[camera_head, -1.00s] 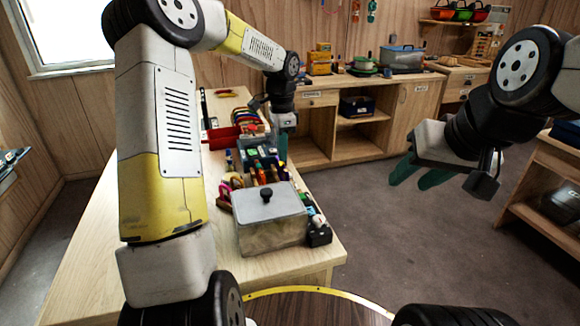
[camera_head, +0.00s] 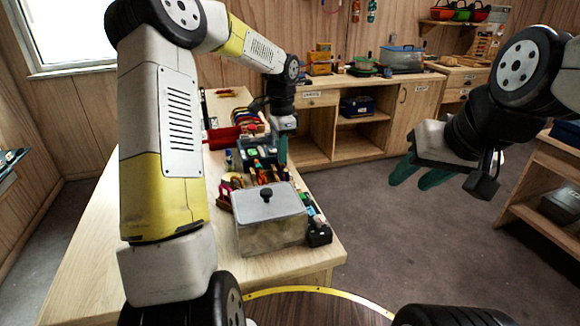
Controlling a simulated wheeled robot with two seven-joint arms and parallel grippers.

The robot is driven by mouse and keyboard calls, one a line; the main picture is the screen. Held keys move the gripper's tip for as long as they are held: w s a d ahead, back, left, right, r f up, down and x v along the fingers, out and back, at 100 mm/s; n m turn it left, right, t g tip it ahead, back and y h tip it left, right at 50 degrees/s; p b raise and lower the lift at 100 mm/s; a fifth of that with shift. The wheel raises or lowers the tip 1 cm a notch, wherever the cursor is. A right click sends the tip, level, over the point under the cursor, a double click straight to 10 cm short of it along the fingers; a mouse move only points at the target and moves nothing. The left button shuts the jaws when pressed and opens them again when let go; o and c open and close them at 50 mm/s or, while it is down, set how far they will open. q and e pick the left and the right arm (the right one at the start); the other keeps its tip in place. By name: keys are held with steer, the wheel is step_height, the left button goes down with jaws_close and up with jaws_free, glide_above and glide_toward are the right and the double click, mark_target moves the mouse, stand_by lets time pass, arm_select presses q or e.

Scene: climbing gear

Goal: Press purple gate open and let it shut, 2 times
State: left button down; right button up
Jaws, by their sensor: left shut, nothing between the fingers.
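My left gripper (camera_head: 282,158) is shut, fingers pointing down, over the right side of the gear on the long wooden table. It holds nothing. Its fingertips are close to a dark tray of small coloured gear (camera_head: 262,150); I cannot tell whether they touch anything. I cannot make out the purple gate for sure; it is too small or hidden among the gear and behind the gripper. My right gripper (camera_head: 412,178) hangs over the floor at the right, its two green fingers apart and empty.
A lidded grey box (camera_head: 268,222) stands at the near end of the table (camera_head: 150,262). A red object (camera_head: 222,137) lies left of the tray. A small black holder (camera_head: 318,233) stands by the right edge. The table's left side is largely clear.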

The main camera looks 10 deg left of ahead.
arm_select(q)
steer(key=shift+r, duration=2.85)
steer(key=s+r+n+t, duration=0.2)
steer(key=s+n, duration=0.2)
steer(key=s, duration=0.5)
steer(key=s+r+n+t+h, duration=0.1)
steer(key=s+r+n+t, duration=0.1)
steer(key=s, duration=0.8)
steer(key=s+a+r+n+t+h, duration=0.1)
steer(key=s+r+n, duration=0.3)
steer(key=s, duration=0.5)
steer(key=shift+s+n+t, duration=0.25)
steer(key=shift+n+t, duration=0.35)
steer(key=shift+n, duration=0.5)
steer(key=shift+r, duration=0.1)
